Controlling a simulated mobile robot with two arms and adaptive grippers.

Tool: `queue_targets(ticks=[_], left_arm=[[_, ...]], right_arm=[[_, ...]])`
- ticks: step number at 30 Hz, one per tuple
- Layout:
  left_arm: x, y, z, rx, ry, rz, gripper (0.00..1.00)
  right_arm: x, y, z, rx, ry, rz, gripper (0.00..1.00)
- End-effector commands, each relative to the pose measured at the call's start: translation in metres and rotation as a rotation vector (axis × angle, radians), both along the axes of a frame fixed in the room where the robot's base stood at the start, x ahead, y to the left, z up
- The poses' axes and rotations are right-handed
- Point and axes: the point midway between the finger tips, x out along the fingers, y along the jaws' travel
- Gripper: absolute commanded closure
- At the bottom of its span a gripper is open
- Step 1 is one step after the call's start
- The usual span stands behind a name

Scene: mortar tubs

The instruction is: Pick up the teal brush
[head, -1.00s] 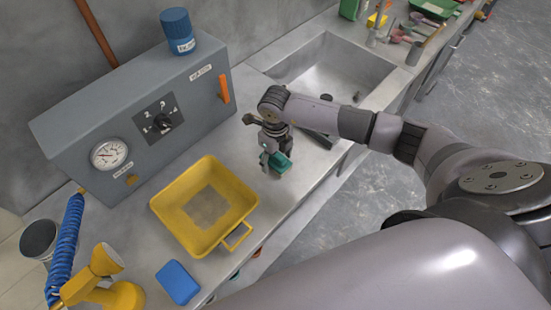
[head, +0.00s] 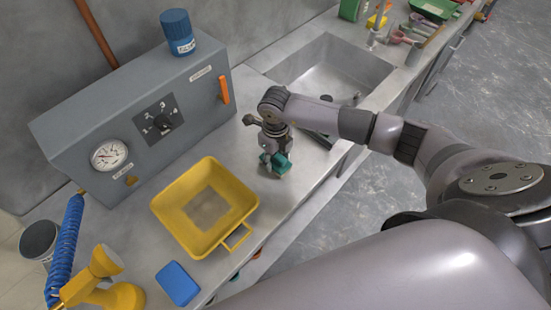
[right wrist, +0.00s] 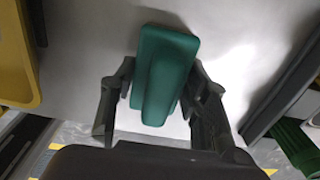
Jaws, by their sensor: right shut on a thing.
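The teal brush (head: 281,163) is at the bench's front edge, between the yellow sieve and the sink, under my right gripper (head: 274,155). In the right wrist view, the brush (right wrist: 165,72) lies between the two dark fingers of my right gripper (right wrist: 161,82), one on each side of its block. My right gripper is shut on the brush. Its fingers partly cover the brush in the head view. I cannot tell whether the brush touches the bench. My left gripper is not in view.
A yellow square sieve (head: 240,205) stands left of the gripper, with a blue sponge (head: 178,283) in front. A grey control box (head: 190,95) stands behind. A metal sink (head: 340,70) is to the right. A dark bar (right wrist: 285,90) lies right of the brush in the wrist view.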

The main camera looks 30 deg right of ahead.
Motion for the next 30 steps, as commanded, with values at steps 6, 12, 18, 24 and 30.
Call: queue_targets(ticks=[6, 12, 18, 24, 30], left_arm=[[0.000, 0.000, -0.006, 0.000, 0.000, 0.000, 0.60], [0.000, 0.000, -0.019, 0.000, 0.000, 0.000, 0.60], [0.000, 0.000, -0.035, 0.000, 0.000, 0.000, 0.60], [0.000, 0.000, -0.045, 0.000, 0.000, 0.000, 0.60], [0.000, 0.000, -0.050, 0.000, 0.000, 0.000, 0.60]], right_arm=[[0.002, 0.000, 0.017, 0.000, -0.004, 0.000, 0.88], [0.002, -0.001, 0.058, -0.001, -0.009, 0.001, 0.88], [0.002, 0.000, 0.115, 0.000, -0.010, 0.002, 0.88], [0.002, 0.000, 0.163, 0.001, -0.007, 0.001, 0.88], [0.001, 0.000, 0.190, 0.001, -0.004, -0.001, 0.88]])
